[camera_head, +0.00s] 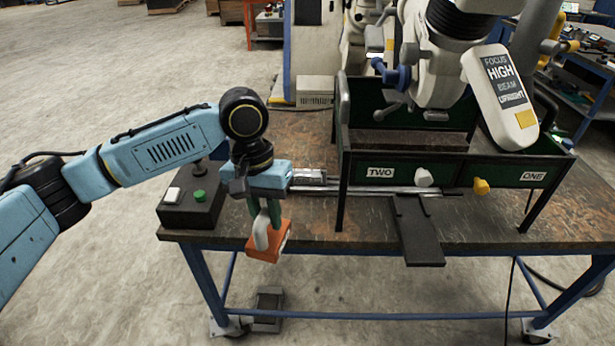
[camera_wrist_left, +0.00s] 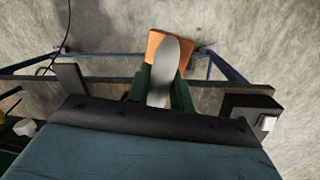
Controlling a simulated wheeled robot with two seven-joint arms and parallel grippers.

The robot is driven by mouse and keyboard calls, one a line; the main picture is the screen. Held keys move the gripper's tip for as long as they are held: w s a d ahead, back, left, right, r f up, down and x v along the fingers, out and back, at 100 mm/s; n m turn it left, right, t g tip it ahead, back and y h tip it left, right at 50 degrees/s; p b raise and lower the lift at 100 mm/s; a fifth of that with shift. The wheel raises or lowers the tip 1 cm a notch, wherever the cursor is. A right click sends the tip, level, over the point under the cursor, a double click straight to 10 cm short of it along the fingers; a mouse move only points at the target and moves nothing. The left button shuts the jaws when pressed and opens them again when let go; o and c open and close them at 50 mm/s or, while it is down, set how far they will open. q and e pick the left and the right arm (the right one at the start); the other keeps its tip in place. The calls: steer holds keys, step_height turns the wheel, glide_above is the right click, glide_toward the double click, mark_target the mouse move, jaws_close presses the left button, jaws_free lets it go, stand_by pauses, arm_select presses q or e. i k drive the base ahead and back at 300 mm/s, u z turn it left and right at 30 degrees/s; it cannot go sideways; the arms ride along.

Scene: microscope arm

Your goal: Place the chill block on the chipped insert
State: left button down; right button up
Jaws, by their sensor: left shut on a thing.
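My left gripper (camera_head: 265,214) points down at the table's front left edge, shut on the pale grey handle of an orange block (camera_head: 281,240). The block hangs tilted in front of the edge, with no support visible below it. In the left wrist view, the orange block (camera_wrist_left: 152,45) and its handle (camera_wrist_left: 168,65) show between the dark green fingers. No label shows on the block; it may be the chill block. I cannot pick out the chipped insert; the insides of the green drawers are hidden. My right gripper is not in view.
A dark-framed stand (camera_head: 342,150) has green drawers marked TWO (camera_head: 395,173) and ONE (camera_head: 520,178), with white and yellow knobs. A microscope (camera_head: 440,70) and sign (camera_head: 505,95) rise above. A button box (camera_head: 192,208) stands left of the gripper. A dark plate (camera_head: 418,235) overhangs the front edge.

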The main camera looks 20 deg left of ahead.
mark_target(304, 173)
steer(key=z, duration=2.9)
steer(key=k, duration=1.5)
steer(key=u, duration=1.75)
steer(key=i, duration=0.75)
